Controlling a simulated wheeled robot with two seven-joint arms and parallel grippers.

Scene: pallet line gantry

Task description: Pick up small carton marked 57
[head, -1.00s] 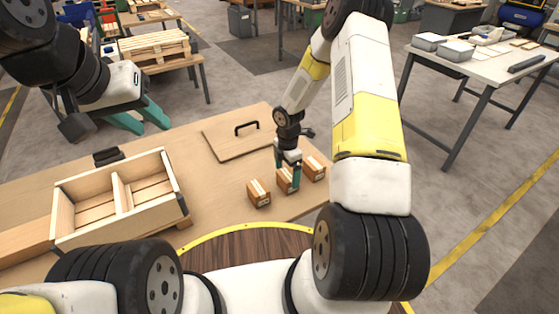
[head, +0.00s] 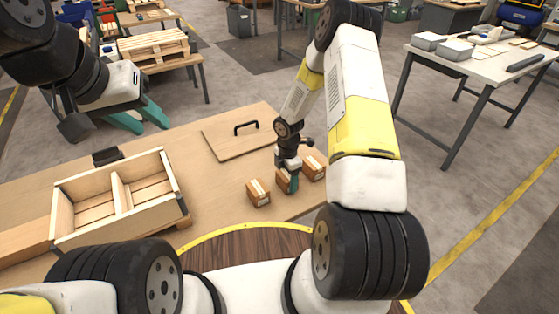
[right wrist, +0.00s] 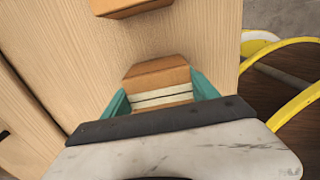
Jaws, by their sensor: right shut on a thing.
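Three small brown cartons with pale tape stand in a row on the wooden table. They are the left carton (head: 258,193), the middle carton (head: 281,182) and the right carton (head: 314,167). No number is readable on any of them. My right gripper (head: 290,186) is shut on the middle carton from above and partly hides it. In the right wrist view the held carton (right wrist: 158,76) sits between the teal fingers, and another carton (right wrist: 130,6) is cut off at the top edge. My left gripper (head: 151,124) is open and empty above the table's back left part.
An open two-compartment wooden box (head: 120,235) stands on the table (head: 225,185) at the left. A flat wooden lid with a black handle (head: 239,137) lies behind the cartons. The neighbouring cartons stand close to the right gripper.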

